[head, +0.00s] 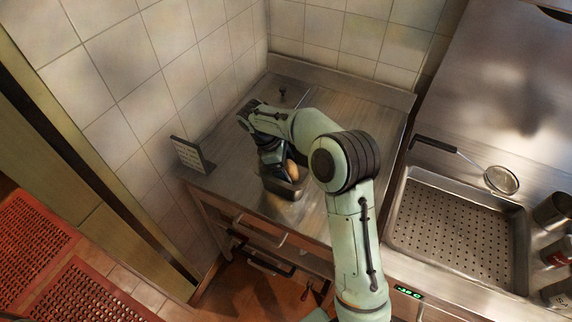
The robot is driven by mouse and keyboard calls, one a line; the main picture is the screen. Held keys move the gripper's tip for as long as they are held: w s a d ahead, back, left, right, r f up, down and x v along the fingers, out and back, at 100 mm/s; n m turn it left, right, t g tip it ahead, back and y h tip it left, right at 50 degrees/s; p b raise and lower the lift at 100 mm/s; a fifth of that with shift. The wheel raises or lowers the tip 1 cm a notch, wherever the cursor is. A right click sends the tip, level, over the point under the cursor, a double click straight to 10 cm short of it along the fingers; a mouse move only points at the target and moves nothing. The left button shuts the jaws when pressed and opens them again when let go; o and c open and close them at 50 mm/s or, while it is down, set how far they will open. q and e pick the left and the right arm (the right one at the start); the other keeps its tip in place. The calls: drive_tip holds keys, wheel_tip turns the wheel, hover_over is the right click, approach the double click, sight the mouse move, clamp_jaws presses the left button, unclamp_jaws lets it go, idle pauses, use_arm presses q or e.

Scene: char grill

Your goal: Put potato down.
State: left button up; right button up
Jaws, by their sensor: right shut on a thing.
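The potato (292,170) is a small tan-brown shape, partly hidden behind my right gripper (279,172). The gripper is dark, points down and is shut on the potato. It is over a small metal pan (283,188) near the front edge of the steel counter (236,148). I cannot tell whether the potato touches the pan. My left gripper is not in view.
A perforated metal tray (455,231) and a strainer (500,179) lie at right. Metal containers (553,211) stand at the far right. Counter behind my arm is mostly clear.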

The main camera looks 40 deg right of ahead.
drive_tip(key=shift+f, duration=0.25)
drive_tip(key=o, duration=0.8)
drive_tip(key=shift+s+f, duration=0.1)
drive_tip(key=shift+s, duration=0.05)
drive_tip(key=shift+o, duration=0.2)
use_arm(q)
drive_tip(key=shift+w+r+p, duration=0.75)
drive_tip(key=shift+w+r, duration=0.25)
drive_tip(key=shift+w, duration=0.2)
use_arm(e)
drive_tip(key=v, duration=1.3)
drive_tip(key=shift+r, duration=0.2)
drive_tip(key=shift+d, duration=0.15)
